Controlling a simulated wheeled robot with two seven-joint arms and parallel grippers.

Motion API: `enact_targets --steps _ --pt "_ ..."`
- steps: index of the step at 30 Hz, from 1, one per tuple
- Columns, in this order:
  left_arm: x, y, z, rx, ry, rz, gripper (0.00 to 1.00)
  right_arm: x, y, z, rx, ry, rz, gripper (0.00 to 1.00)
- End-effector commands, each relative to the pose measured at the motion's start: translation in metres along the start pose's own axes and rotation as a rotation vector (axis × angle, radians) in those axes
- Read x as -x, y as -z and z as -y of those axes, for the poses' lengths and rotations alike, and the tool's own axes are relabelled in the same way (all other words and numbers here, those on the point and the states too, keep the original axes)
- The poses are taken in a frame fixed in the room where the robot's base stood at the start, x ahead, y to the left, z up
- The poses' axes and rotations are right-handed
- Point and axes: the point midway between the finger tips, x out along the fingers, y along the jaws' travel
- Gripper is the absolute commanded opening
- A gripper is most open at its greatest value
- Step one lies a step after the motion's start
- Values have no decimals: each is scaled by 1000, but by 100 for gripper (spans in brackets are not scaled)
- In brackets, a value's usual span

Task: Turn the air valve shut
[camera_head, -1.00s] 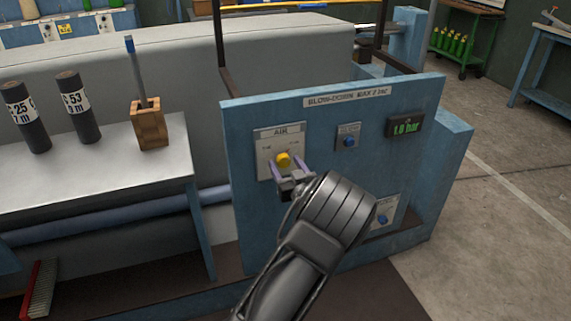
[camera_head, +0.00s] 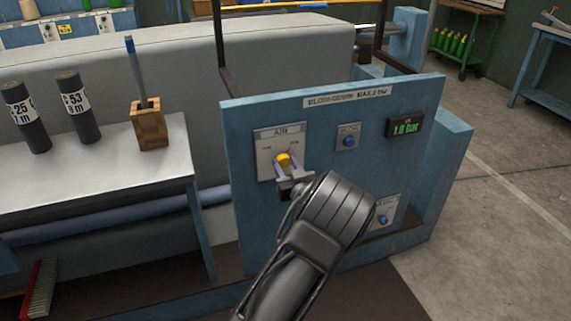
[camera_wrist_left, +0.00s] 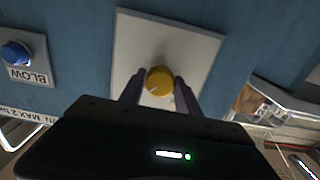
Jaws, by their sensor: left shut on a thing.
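The air valve is a round yellow knob (camera_head: 283,160) on a pale plate marked AIR (camera_head: 264,147) on the blue panel. My left gripper (camera_head: 283,168) is at the knob, with one finger on each side, shut on it. In the left wrist view the yellow knob (camera_wrist_left: 160,81) sits between the two fingertips (camera_wrist_left: 158,88), and a pale mark shows on its face. The gauge (camera_head: 405,125) on the panel reads 1.0 bar. My right gripper is in neither view.
A blue button (camera_head: 347,141) on a small plate sits right of the valve, and another blue knob (camera_head: 383,218) sits lower right. A white-topped bench (camera_head: 80,185) at left holds two dark cylinders (camera_head: 78,107) and a wooden holder (camera_head: 150,127).

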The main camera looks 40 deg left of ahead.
Motion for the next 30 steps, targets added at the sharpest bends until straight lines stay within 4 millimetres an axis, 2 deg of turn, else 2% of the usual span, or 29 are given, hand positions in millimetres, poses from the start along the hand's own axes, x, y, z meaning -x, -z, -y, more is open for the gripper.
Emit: enact_targets --steps 3,16,23,30 --pt "0 0 0 0 0 0 0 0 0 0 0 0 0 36" --pt "0 -2 0 70 1 0 0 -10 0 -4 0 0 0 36" --pt "0 -4 0 209 1 0 0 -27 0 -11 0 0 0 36" --pt "0 -6 0 417 1 0 0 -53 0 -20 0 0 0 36"
